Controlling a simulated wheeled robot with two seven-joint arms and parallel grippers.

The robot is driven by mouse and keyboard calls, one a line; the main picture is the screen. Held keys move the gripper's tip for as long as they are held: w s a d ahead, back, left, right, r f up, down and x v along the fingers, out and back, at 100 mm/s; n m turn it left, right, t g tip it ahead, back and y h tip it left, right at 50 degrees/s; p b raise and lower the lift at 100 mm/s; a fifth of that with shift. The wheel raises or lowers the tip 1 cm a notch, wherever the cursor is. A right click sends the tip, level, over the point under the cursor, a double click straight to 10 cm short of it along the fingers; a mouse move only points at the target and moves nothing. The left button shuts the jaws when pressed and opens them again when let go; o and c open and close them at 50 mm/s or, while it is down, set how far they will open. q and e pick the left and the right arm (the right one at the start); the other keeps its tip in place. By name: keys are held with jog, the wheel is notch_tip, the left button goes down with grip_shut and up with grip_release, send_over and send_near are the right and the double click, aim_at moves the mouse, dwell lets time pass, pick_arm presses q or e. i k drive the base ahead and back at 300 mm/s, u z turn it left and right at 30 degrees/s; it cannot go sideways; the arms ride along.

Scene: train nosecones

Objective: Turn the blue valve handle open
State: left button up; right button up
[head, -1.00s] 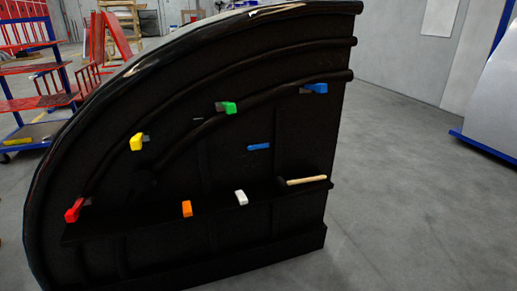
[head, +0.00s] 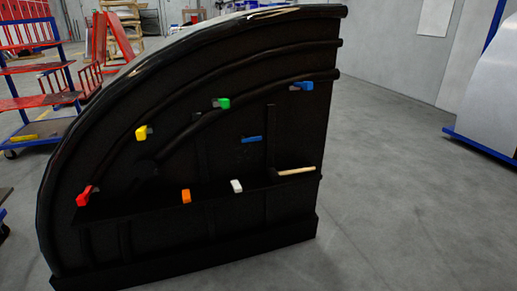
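A blue handle (head: 303,86) sits at the upper right of the black curved nosecone (head: 230,235), near the end of a dark curved pipe. It looks like a short block with a grey part on its left side. A second blue piece (head: 252,139), a thin flat bar, lies lower on the same panel and runs almost level. Whether either is open or shut is too small to tell. Neither of my grippers shows in the head view.
Red (head: 84,196), yellow (head: 142,132), green (head: 222,103), orange (head: 186,196) and white (head: 236,186) handles are on the nosecone. A wooden-handled tool (head: 296,171) lies on its ledge. A red and blue rack (head: 30,90) stands at left. Grey floor (head: 410,210) at right is clear.

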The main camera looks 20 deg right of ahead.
aim_at(241, 137)
jog(key=z, duration=0.55)
jog(key=i, duration=1.4)
jog(key=u, duration=0.5)
